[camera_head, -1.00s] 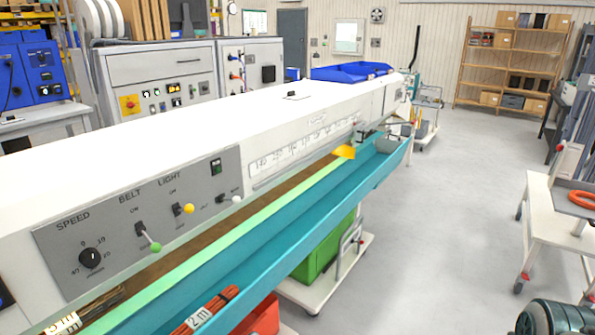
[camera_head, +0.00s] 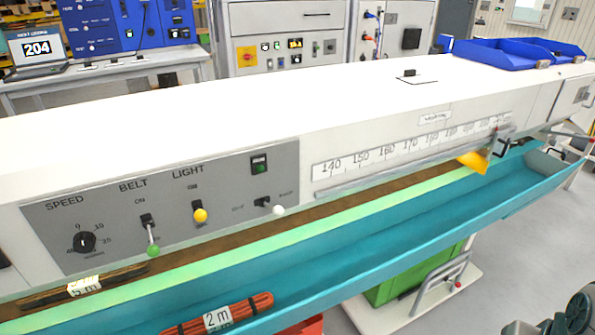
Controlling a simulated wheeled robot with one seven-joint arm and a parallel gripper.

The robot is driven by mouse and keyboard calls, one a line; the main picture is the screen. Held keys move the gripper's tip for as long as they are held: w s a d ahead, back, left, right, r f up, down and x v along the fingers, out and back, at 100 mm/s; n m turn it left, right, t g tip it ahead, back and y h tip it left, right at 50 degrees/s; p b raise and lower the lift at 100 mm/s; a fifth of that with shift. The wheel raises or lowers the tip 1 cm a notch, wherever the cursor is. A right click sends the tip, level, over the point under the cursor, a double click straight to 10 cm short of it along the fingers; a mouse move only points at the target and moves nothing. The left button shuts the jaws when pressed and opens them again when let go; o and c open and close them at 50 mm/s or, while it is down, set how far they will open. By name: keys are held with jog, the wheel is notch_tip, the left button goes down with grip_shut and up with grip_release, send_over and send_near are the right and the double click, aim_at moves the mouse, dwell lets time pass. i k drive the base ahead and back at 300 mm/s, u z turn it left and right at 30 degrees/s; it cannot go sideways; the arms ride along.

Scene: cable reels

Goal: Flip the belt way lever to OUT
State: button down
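The grey control panel (camera_head: 110,220) is on the front of the long white machine. At its right end a small black lever with a white knob (camera_head: 278,210) sticks out to the right, between two small labels that are hard to read. The left label looks like OUT. The BELT lever with a green knob (camera_head: 152,251) hangs downward from its mount under ON. The LIGHT lever has a yellow knob (camera_head: 201,215). My gripper is not in view.
A SPEED dial (camera_head: 85,242) and a dark green button (camera_head: 259,163) are on the panel. Below run a brown belt and a teal trough (camera_head: 400,245), with a red cable bundle labelled 2 m (camera_head: 235,312). A yellow flap (camera_head: 474,161) hangs at the right.

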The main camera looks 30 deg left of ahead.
aim_at(278, 211)
jog(key=u, duration=1)
jog(key=i, duration=0.95)
jog(key=u, duration=0.9)
